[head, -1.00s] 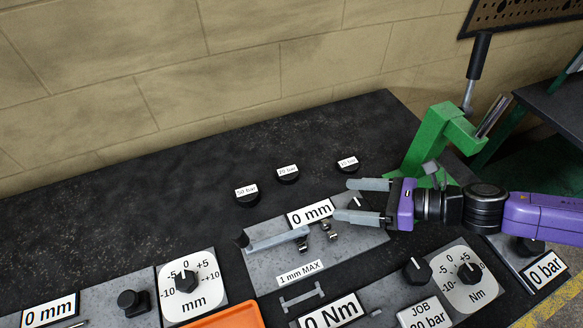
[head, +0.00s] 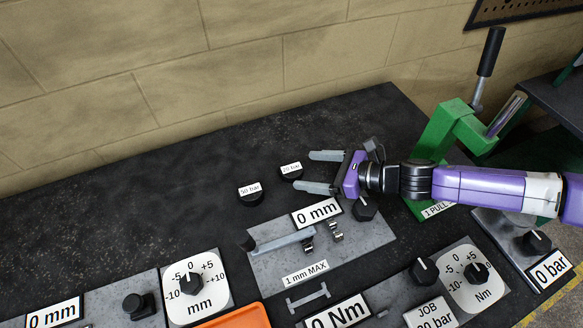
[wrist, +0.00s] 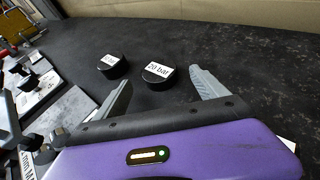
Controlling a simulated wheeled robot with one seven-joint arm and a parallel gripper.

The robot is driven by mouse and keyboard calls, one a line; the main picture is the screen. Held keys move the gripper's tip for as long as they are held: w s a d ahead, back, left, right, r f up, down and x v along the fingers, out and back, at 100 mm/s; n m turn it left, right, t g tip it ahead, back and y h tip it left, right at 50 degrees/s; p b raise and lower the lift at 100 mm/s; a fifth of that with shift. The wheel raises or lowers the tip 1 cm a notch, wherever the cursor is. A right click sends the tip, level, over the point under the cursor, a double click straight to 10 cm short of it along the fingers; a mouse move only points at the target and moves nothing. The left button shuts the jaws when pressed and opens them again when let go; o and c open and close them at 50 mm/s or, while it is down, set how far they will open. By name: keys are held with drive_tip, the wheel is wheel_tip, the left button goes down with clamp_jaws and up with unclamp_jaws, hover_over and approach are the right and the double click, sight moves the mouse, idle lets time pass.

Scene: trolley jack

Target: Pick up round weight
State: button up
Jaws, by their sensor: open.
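Two round black weights with white top labels stand on the dark bench. The "50 bar" weight (head: 250,198) is left of the "20 bar" weight (head: 292,176). In the wrist view the "50 bar" weight (wrist: 115,70) is at left and the "20 bar" weight (wrist: 157,82) lies ahead between the fingertips. My gripper (head: 298,171) is open and empty, its fingers pointing left at the "20 bar" weight. It also shows in the wrist view (wrist: 162,77). I cannot tell how far the fingertips are above the bench. The "10 bar" weight is hidden behind my gripper.
A grey plate (head: 272,265) with a lever and clips lies in front of my gripper. Dial panels (head: 192,287) and an orange tray (head: 235,317) are nearer. A green jack (head: 450,135) stands right. The bench at back left is clear.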

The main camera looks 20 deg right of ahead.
sight(294, 169)
drive_tip(key=p+x, duration=0.1)
drive_tip(key=x, duration=0.3)
drive_tip(key=shift+w+a+f, duration=0.1)
drive_tip(key=shift+a, duration=0.05)
clamp_jaws()
